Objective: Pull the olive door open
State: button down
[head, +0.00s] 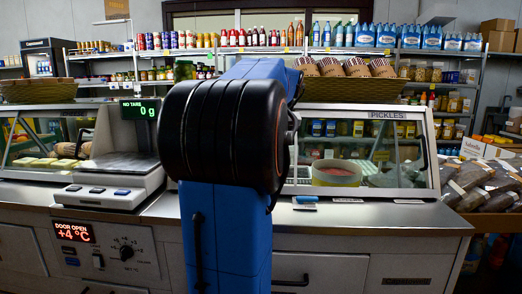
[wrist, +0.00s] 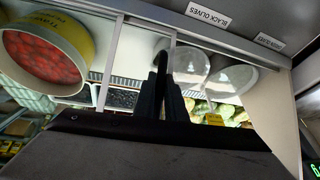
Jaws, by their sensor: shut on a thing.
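In the wrist view the olive door (wrist: 215,48) is a glass panel under a white label (wrist: 208,17) reading BLACK OLIVES. A thin dark upright handle (wrist: 172,45) stands at its left side. My gripper (wrist: 164,88) is shut on the handle, its dark fingers one on each side. In the head view my blue and black arm hides the gripper and the olive door. A red display (head: 74,232) on the counter front reads DOOR OPEN, +4 °C. How far the door stands open I cannot tell.
A pickles case (head: 385,114) stands right of my arm, with a yellow-rimmed tub (head: 337,173) inside. A scale (head: 120,170) stands on the steel counter to the left. Wicker baskets (head: 352,90) sit on the case top. Stocked shelves line the back.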

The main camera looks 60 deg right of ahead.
jog(key=shift+s+d, duration=0.3)
jog(key=shift+s, duration=0.3)
jog(key=c, duration=1.8)
grip_release()
jog(key=shift+r, duration=0.1)
jog(key=v, duration=1.7)
jog(key=shift+s+a+r, duration=0.1)
jog(key=shift+s+a, duration=0.05)
